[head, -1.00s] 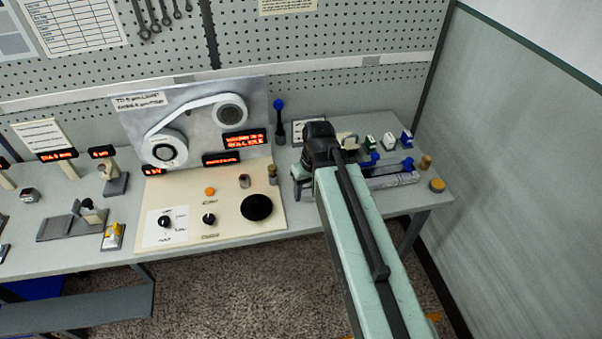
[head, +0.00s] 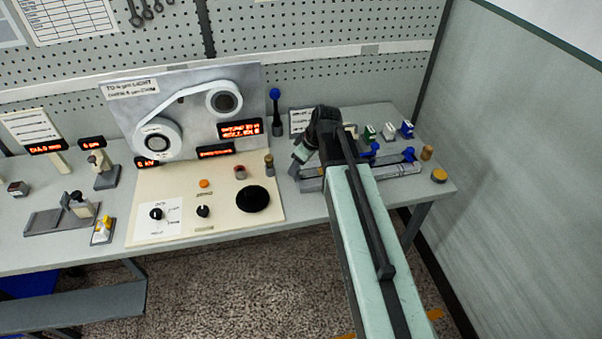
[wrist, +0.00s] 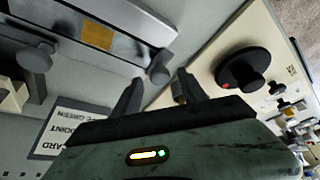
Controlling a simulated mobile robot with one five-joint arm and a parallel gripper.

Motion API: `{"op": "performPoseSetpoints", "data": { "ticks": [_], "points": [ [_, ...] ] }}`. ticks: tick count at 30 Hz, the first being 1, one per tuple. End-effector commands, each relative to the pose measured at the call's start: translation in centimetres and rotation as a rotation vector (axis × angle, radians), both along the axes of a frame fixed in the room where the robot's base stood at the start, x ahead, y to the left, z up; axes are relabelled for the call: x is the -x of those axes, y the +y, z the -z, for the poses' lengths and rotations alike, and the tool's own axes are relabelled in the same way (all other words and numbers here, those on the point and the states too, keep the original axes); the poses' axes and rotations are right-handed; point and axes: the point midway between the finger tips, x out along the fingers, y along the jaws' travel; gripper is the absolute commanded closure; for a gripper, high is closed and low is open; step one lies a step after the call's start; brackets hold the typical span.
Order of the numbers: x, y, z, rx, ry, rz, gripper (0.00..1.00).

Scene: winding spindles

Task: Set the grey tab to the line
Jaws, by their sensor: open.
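A long metal rail device (head: 385,172) lies on the right part of the bench, partly behind my arm. Two blue-topped parts stand along it. In the wrist view, a metal rail (wrist: 100,22) with a tan label crosses the upper left. A dark grey piece (wrist: 158,72) sits at its near end, just beyond my fingertips, and another grey piece (wrist: 34,58) is farther left. I cannot tell which piece is the grey tab, and I cannot make out the line. My gripper (wrist: 158,88) is open and empty in the wrist view. In the head view, its fingertips are hard to make out.
A cream panel (head: 150,225) with a black round knob (head: 252,199) lies left of the rail. A blue-topped post (head: 276,100) stands behind. Several small blocks, a cork-like peg (head: 427,152) and a yellow disc (head: 439,175) are at the right. A partition bounds the right side.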

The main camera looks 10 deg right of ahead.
Motion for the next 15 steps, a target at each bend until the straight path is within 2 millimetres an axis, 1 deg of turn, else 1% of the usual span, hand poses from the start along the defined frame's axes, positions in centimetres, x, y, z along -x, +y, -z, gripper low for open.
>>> {"op": "performPoseSetpoints", "data": {
  "ticks": [1, 8, 9, 11, 12, 14, 15],
  "points": [
    [-0.19, 0.16, 0.95, 0.0, 0.0, 0.0, 0.5],
    [-0.23, 0.3, 0.71, 0.0, 0.0, 0.0, 0.5],
    [-0.23, 0.3, 0.71, 0.0, 0.0, 0.0, 0.53],
    [-0.23, 0.3, 0.7, 0.0, 0.0, 0.0, 0.7],
    [-0.22, 0.31, 0.7, 0.0, 0.0, 0.0, 0.81],
    [-0.23, 0.32, 0.7, 0.0, 0.0, 0.0, 0.98],
    [-0.23, 0.32, 0.7, 0.0, 0.0, 0.0, 1.0]
  ]
}}
